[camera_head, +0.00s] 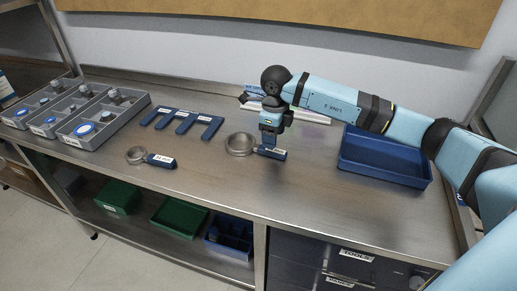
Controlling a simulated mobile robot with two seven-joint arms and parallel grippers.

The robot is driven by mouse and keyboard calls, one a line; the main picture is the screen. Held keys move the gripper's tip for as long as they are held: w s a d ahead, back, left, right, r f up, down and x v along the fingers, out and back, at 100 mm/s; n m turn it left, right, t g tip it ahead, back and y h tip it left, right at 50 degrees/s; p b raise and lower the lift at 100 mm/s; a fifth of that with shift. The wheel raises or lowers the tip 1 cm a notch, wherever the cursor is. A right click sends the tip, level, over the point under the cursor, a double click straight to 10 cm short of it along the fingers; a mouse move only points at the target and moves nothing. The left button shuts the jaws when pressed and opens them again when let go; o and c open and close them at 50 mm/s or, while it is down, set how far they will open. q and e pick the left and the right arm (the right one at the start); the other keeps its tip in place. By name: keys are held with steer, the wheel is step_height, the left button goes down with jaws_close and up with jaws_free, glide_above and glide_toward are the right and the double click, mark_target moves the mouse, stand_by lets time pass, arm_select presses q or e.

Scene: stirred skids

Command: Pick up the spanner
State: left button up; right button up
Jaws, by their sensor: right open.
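My right gripper (270,143) points down over a ring-ended tool (240,144) on the metal bench. The tool has a round metal ring to the left and a blue labelled handle (279,154) to the right, by my fingertips. It looks like a spanner, but I cannot be sure. The jaws are open; I cannot tell whether they touch the handle. A similar, smaller ring-ended tool (160,160) with a blue handle lies farther left. I cannot read the labels to tell the two apart. My left gripper is not in view.
A blue tray (384,178) stands to the right, partly under my right arm. A blue pronged rack (183,122) lies back left. Grey compartment bins (104,128) stand at the far left. A long pale object (308,115) lies behind my gripper. The front middle bench is clear.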

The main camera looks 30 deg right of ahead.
step_height(320, 180, down, 5)
steer(key=shift+w+a+f, duration=0.1)
steer(key=shift+w+a, duration=0.05)
steer(key=c, duration=1.1)
steer(key=shift+r, duration=0.2)
step_height(320, 180, up, 20)
steer(key=shift+f+p, duration=0.1)
steer(key=shift+p, duration=0.35)
